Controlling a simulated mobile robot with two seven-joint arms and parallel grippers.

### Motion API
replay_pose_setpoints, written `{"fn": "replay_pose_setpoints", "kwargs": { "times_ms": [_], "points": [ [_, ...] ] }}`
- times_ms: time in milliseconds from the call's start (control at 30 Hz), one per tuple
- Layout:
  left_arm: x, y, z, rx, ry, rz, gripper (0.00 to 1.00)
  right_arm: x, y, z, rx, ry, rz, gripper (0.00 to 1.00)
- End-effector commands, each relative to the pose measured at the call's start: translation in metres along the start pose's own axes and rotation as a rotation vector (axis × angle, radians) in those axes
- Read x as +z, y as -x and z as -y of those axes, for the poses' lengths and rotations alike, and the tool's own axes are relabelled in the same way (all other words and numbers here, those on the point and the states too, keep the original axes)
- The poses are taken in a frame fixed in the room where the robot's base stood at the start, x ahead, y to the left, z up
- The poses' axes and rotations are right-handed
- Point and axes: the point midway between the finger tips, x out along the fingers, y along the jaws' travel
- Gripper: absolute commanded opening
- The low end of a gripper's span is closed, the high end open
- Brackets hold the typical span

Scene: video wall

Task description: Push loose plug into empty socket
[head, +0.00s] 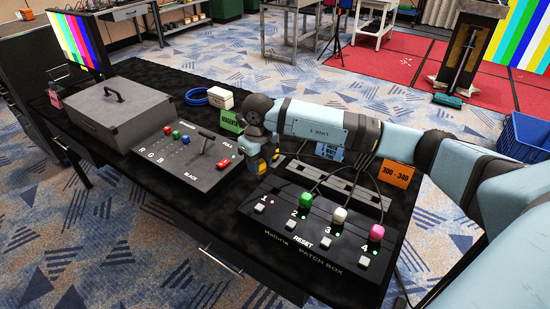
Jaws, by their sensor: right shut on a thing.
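The black patch box (300,247) stands at the front right of the table, with positions numbered 1 to 4. A green plug (306,199), a white plug (340,214) and a pink plug (377,232) stand upright at positions 2, 3 and 4. Position 1 (269,200) holds no plug. My right gripper (262,160) points down behind and above position 1, apart from the box. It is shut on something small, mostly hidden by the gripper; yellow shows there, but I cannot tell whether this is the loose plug. My left gripper is out of view.
A grey console (190,160) with a lever and colored buttons stands left of the gripper. A lidded grey case (115,110) is farther left. Cables run behind the patch box, near an orange card (396,173). A blue cable coil (197,97) and white box (220,98) lie behind.

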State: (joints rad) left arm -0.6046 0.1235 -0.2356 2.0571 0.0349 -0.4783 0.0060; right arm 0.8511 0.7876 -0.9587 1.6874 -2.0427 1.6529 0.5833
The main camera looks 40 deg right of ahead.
Motion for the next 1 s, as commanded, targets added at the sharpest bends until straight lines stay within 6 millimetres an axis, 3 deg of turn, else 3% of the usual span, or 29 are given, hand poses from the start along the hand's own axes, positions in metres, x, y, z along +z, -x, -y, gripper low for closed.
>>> {"fn": "replay_pose_setpoints", "kwargs": {
  "times_ms": [300, 500, 667, 1000],
  "points": [
    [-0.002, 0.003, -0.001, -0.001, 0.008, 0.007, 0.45, -0.007, -0.007, 0.031, -0.013, -0.877, -0.006, 0.11],
    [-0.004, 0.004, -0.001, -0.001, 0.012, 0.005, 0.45, -0.011, -0.011, 0.043, -0.021, -1.214, -0.005, 0.11],
    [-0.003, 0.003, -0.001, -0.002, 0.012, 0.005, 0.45, -0.012, -0.013, 0.047, -0.023, -1.311, -0.003, 0.11],
    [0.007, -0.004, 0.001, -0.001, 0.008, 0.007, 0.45, -0.012, -0.032, 0.047, -0.024, -1.318, -0.003, 0.11]
  ]
}}
